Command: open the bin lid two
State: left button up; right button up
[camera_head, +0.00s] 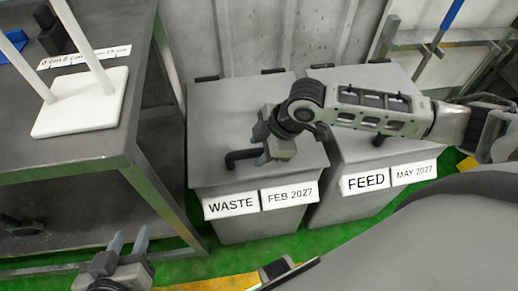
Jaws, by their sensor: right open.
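The grey waste bin (255,225) has a flat grey lid (215,110) that lies closed, with a dark handle (240,157) near its front edge. Its labels read WASTE and FEB 2027. My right gripper (270,152) is open over this lid, at the right end of the handle; I cannot tell whether it touches it. The grey feed bin (365,203) stands to its right, its lid closed and partly hidden under my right arm. Its labels read FEED and MAY 2027. My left gripper (129,241) is open and empty at the lower left, in front of the table.
A grey metal table (80,165) with a lower shelf stands to the left of the bins. A white stand (85,105) and a ruler strip are on it. A wall rises close behind the bins. Green floor (230,262) shows in front of them.

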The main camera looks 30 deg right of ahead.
jog(key=shift+w+a+f, duration=0.1)
jog(key=shift+a+f, duration=0.05)
jog(key=shift+f, duration=0.15)
pick_arm(q)
jog(key=shift+s+f, duration=0.1)
